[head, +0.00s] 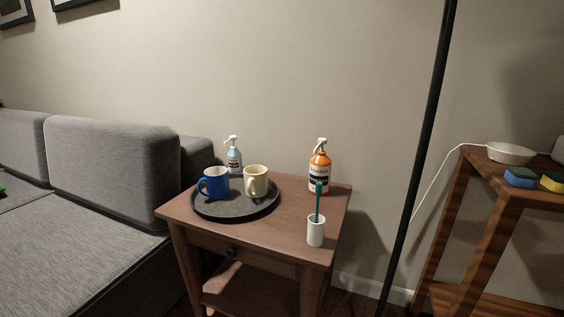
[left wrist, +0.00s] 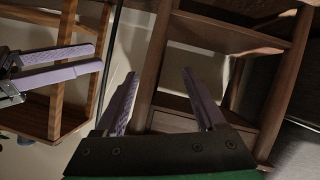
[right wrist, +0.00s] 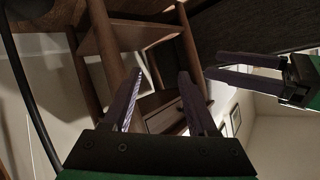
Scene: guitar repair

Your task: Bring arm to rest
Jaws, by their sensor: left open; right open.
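My left gripper (left wrist: 160,72) is open and empty in the left wrist view, its two fingers apart with nothing between them. My right gripper (right wrist: 160,72) is likewise open and empty in the right wrist view. Each wrist view also shows the other gripper at its side: the right one (left wrist: 97,56) at the left edge, the left one (right wrist: 211,62) at the right. Wooden furniture lies beyond the fingers in both wrist views, with no visible contact. Neither gripper nor arm shows in the head view.
A side table (head: 296,224) holds a dark tray (head: 236,211) with a blue mug (head: 214,184) and cream mug (head: 256,182). Pump bottles (head: 320,173) and a white cup (head: 316,231) with a toothbrush stand there too. A black pole (head: 421,150) rises before a wooden shelf (head: 452,215). A grey sofa (head: 110,170) is left.

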